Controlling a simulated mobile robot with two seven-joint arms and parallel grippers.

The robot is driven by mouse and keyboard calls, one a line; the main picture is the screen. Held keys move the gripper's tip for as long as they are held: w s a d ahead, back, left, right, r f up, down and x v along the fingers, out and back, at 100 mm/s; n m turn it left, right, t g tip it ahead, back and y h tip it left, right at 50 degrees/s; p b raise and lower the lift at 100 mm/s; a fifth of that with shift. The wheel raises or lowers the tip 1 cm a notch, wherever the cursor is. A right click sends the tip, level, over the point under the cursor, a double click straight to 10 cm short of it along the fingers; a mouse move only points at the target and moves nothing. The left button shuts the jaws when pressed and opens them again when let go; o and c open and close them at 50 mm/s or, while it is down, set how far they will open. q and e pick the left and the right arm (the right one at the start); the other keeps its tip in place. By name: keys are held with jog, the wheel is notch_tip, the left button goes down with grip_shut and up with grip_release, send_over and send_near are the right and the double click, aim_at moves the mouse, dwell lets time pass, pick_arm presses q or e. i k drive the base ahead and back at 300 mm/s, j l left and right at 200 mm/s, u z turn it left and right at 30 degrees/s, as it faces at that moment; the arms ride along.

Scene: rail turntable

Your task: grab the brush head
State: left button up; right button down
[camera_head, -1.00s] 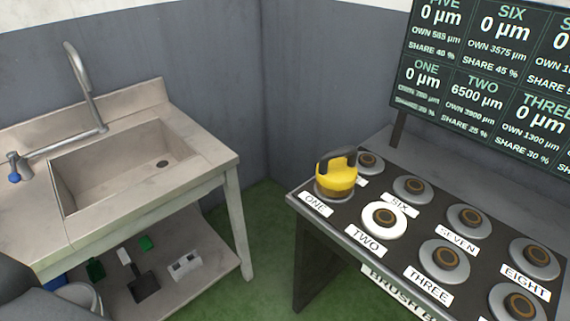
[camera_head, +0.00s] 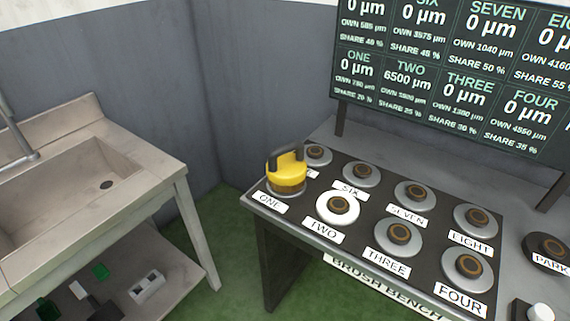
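A yellow brush head (camera_head: 287,171) with a dark handle on top and brown bristles below stands upright on the round pad labelled ONE, at the left end of the brush bench (camera_head: 262,205). Neither of my grippers shows in the head view, and nothing touches the brush head.
Several round grey pads with brown centres fill the labelled bench places; the pad at TWO (camera_head: 337,207) is white. A dark PARK pad (camera_head: 548,247) lies at the right. A display board (camera_head: 450,75) stands behind. A sink (camera_head: 75,185) is at left, with green floor (camera_head: 225,235) between.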

aim_at(286, 171)
jog(key=i+j, duration=0.2)
jog(key=j, duration=0.2)
jog(key=i+j, duration=0.25)
jog(key=j, duration=0.15)
jog(key=i+j+z, duration=0.1)
jog(key=j, duration=0.25)
jog(key=i+z, duration=0.1)
jog(key=z, duration=1.2)
